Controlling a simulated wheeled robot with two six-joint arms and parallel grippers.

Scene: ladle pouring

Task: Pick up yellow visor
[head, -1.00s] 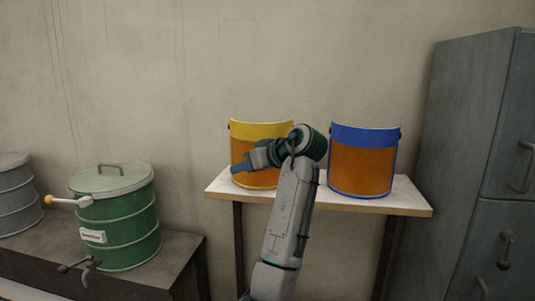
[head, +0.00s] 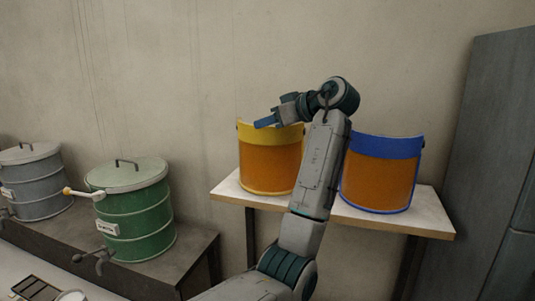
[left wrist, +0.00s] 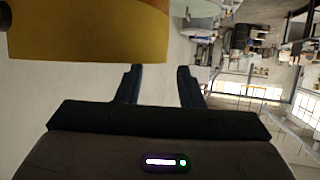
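The yellow visor (head: 270,168), an amber curved shield with a yellow band along its top, stands upright on the left part of a small white shelf table (head: 232,191). In the left wrist view its yellow band (left wrist: 90,46) fills the upper left. My left gripper (head: 264,122) shows at the visor's top edge in the head view, its blue fingers pointing left. In the left wrist view the fingers (left wrist: 156,72) are apart with nothing between them, and the visor is beside them, not between them. My right gripper is not in view.
A blue-banded visor (head: 382,178) stands on the right of the same table, close to my arm. A grey cabinet (head: 492,150) is at the right. A green drum (head: 136,222) and a grey drum (head: 36,185) stand on a dark bench at the left.

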